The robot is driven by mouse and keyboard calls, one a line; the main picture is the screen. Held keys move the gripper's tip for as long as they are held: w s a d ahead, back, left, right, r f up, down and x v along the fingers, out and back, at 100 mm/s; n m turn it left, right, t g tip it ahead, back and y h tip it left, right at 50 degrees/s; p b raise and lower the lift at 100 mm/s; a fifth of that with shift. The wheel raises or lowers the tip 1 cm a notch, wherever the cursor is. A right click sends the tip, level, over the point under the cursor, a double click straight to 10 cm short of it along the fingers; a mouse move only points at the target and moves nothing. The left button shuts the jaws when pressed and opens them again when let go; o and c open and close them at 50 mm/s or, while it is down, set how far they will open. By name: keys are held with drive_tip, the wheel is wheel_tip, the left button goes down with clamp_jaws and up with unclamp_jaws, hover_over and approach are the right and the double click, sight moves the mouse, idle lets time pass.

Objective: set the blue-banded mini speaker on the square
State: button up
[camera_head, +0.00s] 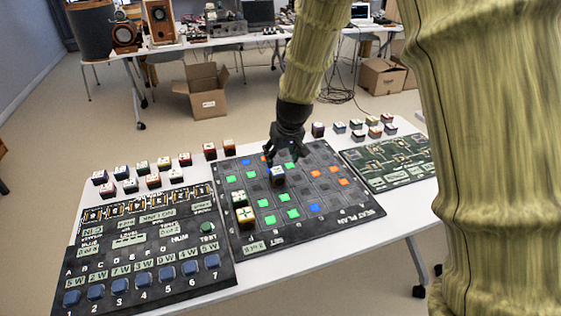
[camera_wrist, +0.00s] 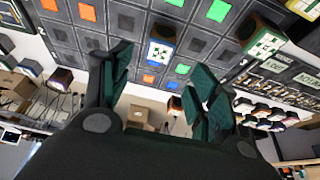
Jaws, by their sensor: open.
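The blue-banded mini speaker (camera_head: 278,178) stands on the dark grid board (camera_head: 335,212), its pale top showing. In the wrist view the same speaker (camera_wrist: 160,53) shows its blue band and white patterned top, in the gap between the fingers. My gripper (camera_head: 284,161) is open just behind and above it in the head view. In the wrist view the gripper (camera_wrist: 160,66) has its two fingers wide apart, with no clear contact on the speaker. The board carries several green, blue and orange squares, such as a blue square (camera_head: 314,208); which one the task means cannot be told.
Two other speakers stand at the board's left edge, one green-topped (camera_head: 239,198) and one yellow-topped (camera_head: 245,216). A control panel (camera_head: 150,240) lies left and a green circuit panel (camera_head: 390,160) right. Several small speakers line the table's back edge. Many grid cells are clear.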

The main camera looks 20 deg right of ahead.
drive_tip(key=shift+v, duration=0.8)
